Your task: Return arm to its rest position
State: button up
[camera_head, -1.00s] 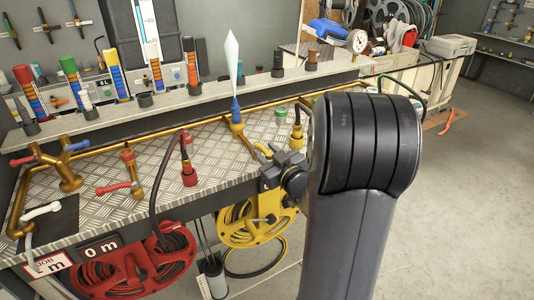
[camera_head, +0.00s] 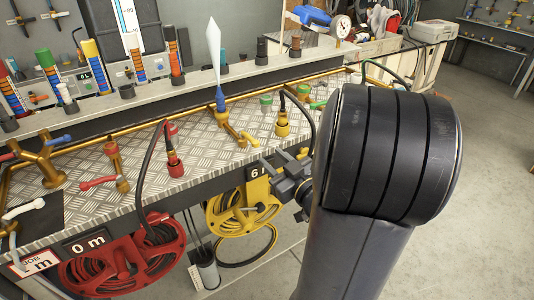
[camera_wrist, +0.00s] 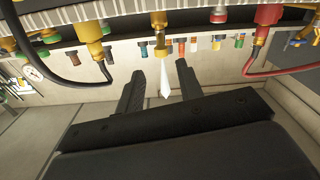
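My gripper (camera_wrist: 160,64) is open and empty, its two dark fingers apart in the wrist view. In the head view my gripper (camera_head: 275,168) is partly seen at the bench's front edge, above and right of the yellow hose reel (camera_head: 228,212). My thick dark arm link covers the right middle of that view and hides part of the wrist. A white pointed shape on a blue nozzle stands upright on the bench (camera_head: 200,157). In the wrist view, which looks inverted, the white shape (camera_wrist: 166,82) appears between the fingers, beyond them.
A red hose reel (camera_head: 125,262) hangs under the bench at left. Brass valves (camera_head: 115,165) and hose couplings (camera_head: 174,163) stand on the bench top. A shelf with coloured tubes (camera_head: 94,65) runs behind. The floor (camera_head: 480,150) at right is clear.

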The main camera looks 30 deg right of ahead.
aim_at(254, 146)
jog(key=shift+s, duration=0.3)
jog(key=w, duration=1)
jog(key=shift+w+a, duration=0.3)
jog(key=shift+w, duration=0.1)
jog(key=s, duration=1.1)
jog(key=w, duration=1.1)
jog(key=shift+w+a, duration=0.1)
jog(key=shift+w, duration=0.05)
jog(key=shift+a+m+h+p, duration=0.25)
jog(key=shift+m+h+p, duration=0.35)
jog(key=shift+h, duration=0.5)
